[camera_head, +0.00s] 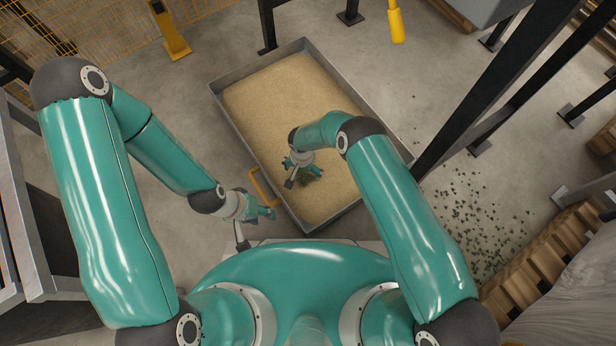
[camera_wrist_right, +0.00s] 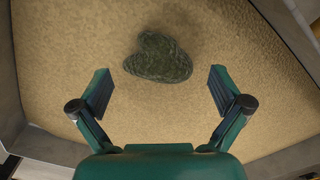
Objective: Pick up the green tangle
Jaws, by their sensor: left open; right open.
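The green tangle (camera_wrist_right: 160,58) is a dark green, flattened clump lying on sand-coloured material in a grey tray (camera_head: 235,73). In the head view only a small part of the tangle (camera_head: 307,180) shows beside my right gripper. My right gripper (camera_wrist_right: 160,88) is open above the sand, its fingers apart, with the tangle centred between and just beyond the fingertips in the wrist view. It also shows in the head view (camera_head: 302,172). My left gripper (camera_head: 270,213) is open and empty, outside the tray near its left front side.
A yellow handle (camera_head: 262,188) stands on the tray's near left side. Dark posts (camera_head: 500,90) rise at the right, and wooden pallets (camera_head: 545,255) lie at the lower right. Dark crumbs (camera_head: 480,215) are scattered on the floor. The sand around the tangle is clear.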

